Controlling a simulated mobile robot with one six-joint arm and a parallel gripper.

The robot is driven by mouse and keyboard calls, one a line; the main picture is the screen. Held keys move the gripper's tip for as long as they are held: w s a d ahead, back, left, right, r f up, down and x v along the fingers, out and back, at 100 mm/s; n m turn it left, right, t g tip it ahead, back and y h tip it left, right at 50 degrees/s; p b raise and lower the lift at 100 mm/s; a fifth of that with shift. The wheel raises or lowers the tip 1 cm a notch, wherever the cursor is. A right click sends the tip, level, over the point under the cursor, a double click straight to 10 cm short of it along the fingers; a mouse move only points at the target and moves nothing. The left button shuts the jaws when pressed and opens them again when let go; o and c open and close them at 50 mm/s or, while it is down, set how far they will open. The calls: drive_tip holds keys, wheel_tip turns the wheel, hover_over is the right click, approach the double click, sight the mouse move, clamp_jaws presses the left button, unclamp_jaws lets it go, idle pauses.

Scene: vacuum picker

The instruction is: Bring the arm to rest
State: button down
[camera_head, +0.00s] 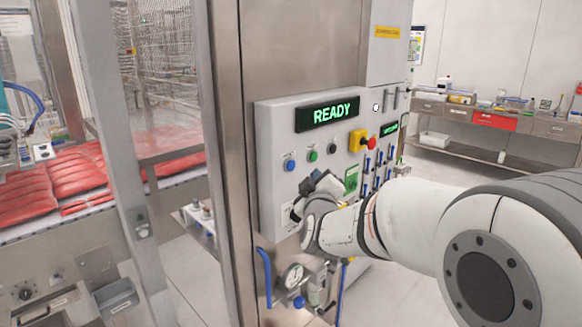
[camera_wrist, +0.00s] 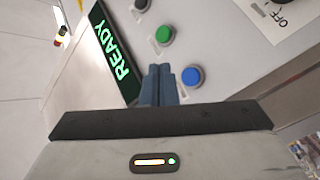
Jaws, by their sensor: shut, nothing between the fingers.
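My arm reaches in from the right in the head view, and my gripper (camera_head: 316,186) is in front of the lower part of a grey control panel (camera_head: 274,136). In the wrist view my gripper (camera_wrist: 159,70) shows two blue-grey fingers pressed together, with nothing between them. The fingers point at the panel near a blue button (camera_wrist: 191,76) and a green button (camera_wrist: 163,35). I cannot tell whether the fingertips touch the panel. A display (camera_head: 328,113) on the panel reads READY in green.
A red emergency button (camera_head: 371,143) sticks out on a yellow box. A gauge (camera_head: 293,276) and blue handles (camera_head: 265,277) are below the panel. Red packs (camera_head: 70,175) lie on a conveyor behind a frame at left. A bench (camera_head: 480,115) stands at the back right.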

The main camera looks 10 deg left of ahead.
drive_tip(key=shift+d, duration=0.1)
drive_tip(key=s+d+f+m+g, duration=0.3)
drive_tip(key=s+d+f+g, duration=0.2)
drive_tip(key=s, duration=0.6)
drive_tip(key=s+d+f+m+g+h, duration=0.1)
drive_tip(key=s+d+f+m+g, duration=0.3)
drive_tip(key=s, duration=0.7)
drive_tip(key=s+d+f+m+g+h, duration=0.1)
drive_tip(key=s+d+f+m+g, duration=0.3)
drive_tip(key=s, duration=0.7)
drive_tip(key=d+f+g, duration=0.2)
drive_tip(key=d, duration=0.2)
drive_tip(key=shift+s+d+g, duration=0.15)
drive_tip(key=shift+d+g, duration=0.2)
drive_tip(key=shift+g, duration=0.05)
